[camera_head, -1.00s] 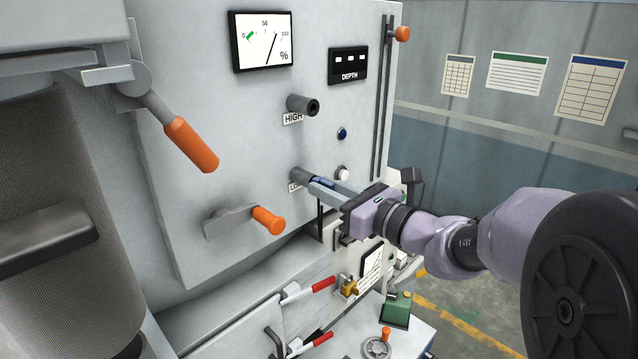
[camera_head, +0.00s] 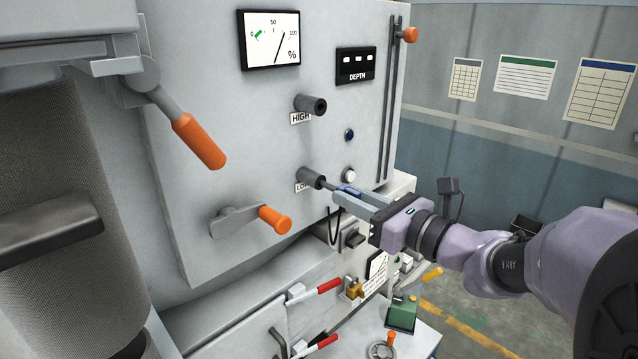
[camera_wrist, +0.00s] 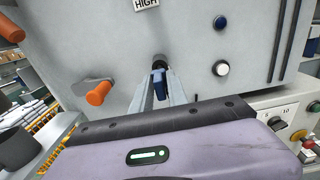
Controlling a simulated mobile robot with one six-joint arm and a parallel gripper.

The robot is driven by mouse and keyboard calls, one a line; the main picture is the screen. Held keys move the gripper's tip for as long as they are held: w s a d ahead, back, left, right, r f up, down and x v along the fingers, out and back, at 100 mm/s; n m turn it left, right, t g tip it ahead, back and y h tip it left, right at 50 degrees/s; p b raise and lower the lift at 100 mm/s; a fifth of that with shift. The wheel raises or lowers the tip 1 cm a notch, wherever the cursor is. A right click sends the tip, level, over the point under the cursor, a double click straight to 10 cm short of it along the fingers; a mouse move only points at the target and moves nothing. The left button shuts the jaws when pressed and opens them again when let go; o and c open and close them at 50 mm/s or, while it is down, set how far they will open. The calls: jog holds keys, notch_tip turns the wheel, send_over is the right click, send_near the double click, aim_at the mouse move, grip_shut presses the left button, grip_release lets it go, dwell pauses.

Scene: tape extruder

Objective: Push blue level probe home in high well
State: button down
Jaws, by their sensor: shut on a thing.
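The blue level probe (camera_head: 347,189) is held between the fingers of my gripper (camera_head: 354,196), which is shut on it. Its thin dark rod runs left to the mouth of the low well (camera_head: 314,178); whether the tip is still inside I cannot tell. In the wrist view the blue probe (camera_wrist: 159,82) sits between the two fingers, in front of the low well (camera_wrist: 159,61). The high well (camera_head: 311,105) is a dark-mouthed tube above the low well, with a HIGH label, and looks empty. A black cable loop hangs below the probe.
The panel carries a gauge (camera_head: 270,40), a depth display (camera_head: 356,66), a blue button (camera_head: 349,135) and a white button (camera_head: 349,174). An orange-tipped handle (camera_head: 273,219) juts out below left of the low well. Space right of the panel is open.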

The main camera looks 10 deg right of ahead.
jog(key=shift+b+v, duration=0.3)
jog(key=shift+v, duration=1.45)
jog(key=s+d+r+n+p, duration=0.2)
jog(key=r+n, duration=0.4)
jog(key=r, duration=0.8)
jog(key=shift+s+d+r+p, duration=0.15)
jog(key=shift+s+p, duration=0.45)
jog(key=shift+p, duration=0.8)
jog(key=x, duration=0.6)
jog(key=shift+r, duration=0.1)
jog(key=shift+b, duration=0.35)
jog(key=shift+x, duration=2.95)
